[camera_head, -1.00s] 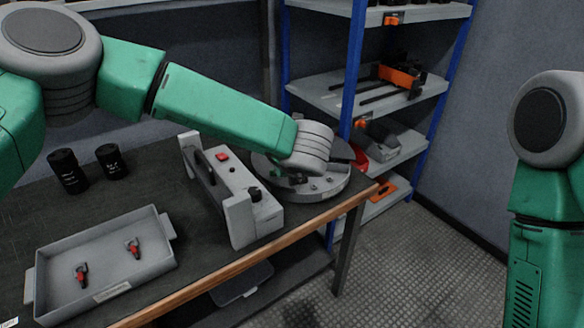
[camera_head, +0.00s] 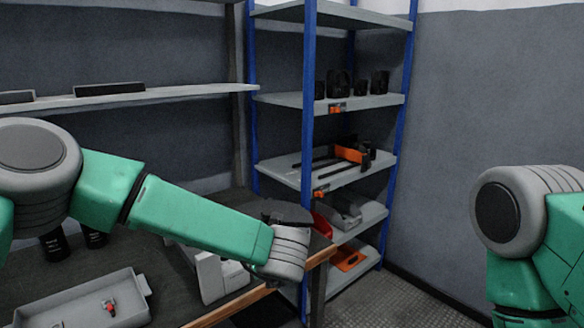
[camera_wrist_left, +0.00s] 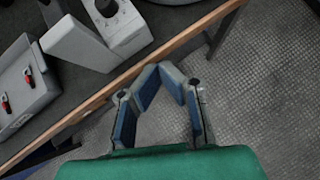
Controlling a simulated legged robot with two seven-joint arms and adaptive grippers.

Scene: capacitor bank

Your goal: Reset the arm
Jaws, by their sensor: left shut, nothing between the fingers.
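My left arm (camera_head: 200,218) reaches across the workbench from the left. Its grey wrist (camera_head: 283,254) is near the bench's right end. In the left wrist view my left gripper (camera_wrist_left: 166,76) is shut and empty, with its blue-padded fingertips close together. The tips are beyond the bench's wooden edge (camera_wrist_left: 172,52), over the patterned floor. In the head view I cannot make out the fingers. My right arm (camera_head: 530,262) shows at the right edge, and its gripper is out of the picture.
A grey tray (camera_head: 52,304) holds small red-handled parts. A grey-white box-like device (camera_head: 212,279) stands partly behind my left arm; its dial shows in the wrist view. Two black cylinders stand behind the arm. A blue-post shelf (camera_head: 308,120) stands at the back. The floor at right is clear.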

